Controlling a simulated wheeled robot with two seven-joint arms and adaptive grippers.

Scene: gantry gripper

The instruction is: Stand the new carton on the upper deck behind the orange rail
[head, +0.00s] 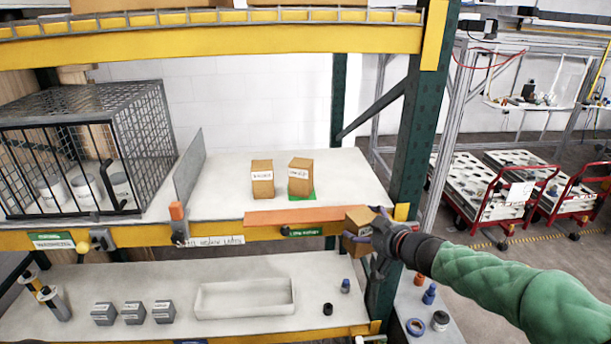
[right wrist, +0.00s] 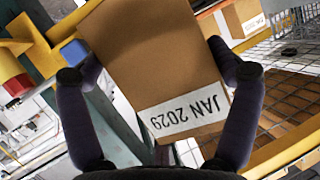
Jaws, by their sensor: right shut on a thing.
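The held brown carton (head: 357,222) is at the front edge of the upper deck (head: 345,180), by the right end of the orange rail (head: 300,216). My right gripper (head: 370,230) is shut on it. In the right wrist view the carton (right wrist: 155,50) sits between both fingers, tilted, with a "JAN 2029" label upside down in the picture. Two labelled cartons stand upright behind the rail: a left one (head: 262,182) and a right one (head: 299,180), which is on a green patch (head: 311,196). My left gripper is not in view.
A green upright post (head: 413,130) stands right of the deck. A grey divider (head: 188,165) and a wire cage (head: 90,145) are on the left. The lower shelf holds a white tray (head: 245,298) and grey boxes. Deck space right of the standing cartons is clear.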

